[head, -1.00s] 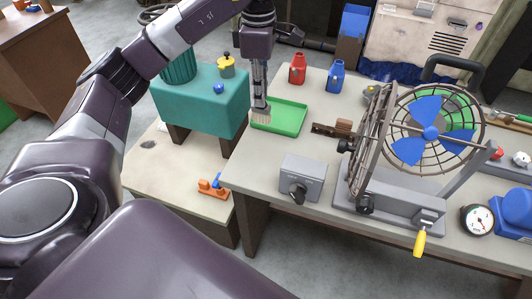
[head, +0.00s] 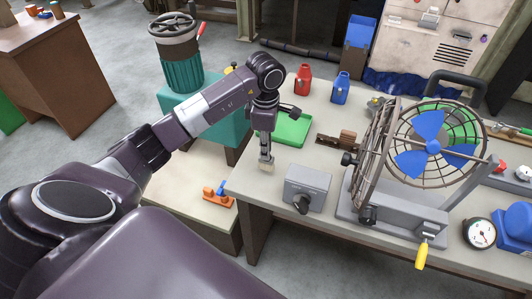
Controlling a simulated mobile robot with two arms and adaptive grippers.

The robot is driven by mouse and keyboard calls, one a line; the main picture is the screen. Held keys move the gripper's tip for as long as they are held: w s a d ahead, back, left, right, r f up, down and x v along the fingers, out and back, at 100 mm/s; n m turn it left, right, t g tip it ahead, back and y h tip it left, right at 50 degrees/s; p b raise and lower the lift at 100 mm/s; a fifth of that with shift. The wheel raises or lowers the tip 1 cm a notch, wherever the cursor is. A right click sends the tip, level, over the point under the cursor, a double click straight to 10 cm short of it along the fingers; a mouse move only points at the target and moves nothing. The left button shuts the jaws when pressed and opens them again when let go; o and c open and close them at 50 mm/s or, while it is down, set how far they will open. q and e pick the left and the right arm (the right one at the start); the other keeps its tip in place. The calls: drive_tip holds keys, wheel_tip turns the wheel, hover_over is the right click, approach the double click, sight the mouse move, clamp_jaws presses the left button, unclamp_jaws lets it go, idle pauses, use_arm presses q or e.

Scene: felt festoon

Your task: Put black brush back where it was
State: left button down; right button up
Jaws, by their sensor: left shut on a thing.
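My left gripper (head: 265,150) points down above the left part of the workbench top, left of the grey box with a black knob. It is shut on the brush (head: 267,167), whose pale bristle end shows below the fingers. The brush's handle is mostly hidden by the gripper. I cannot tell whether the bristles touch the bench. The green tray (head: 291,131) lies just behind and to the right of the gripper, partly covered by my arm. My right gripper is not in view.
The grey box (head: 309,187) and caged blue fan (head: 428,145) stand to the right. A brown block (head: 347,137), red bottle (head: 303,79) and blue bottle (head: 340,87) are behind. An orange tool (head: 218,195) lies on the lower left table. The bench edge is close.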

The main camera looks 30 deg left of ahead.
use_arm(q)
wheel_tip(320, 180, down, 3)
drive_tip(key=shift+f+p, duration=0.1)
drive_tip(key=shift+p, duration=0.2)
drive_tip(key=shift+f, duration=0.2)
drive_tip(key=c, duration=1.8)
unclamp_jaws()
drive_tip(key=shift+r, duration=0.1)
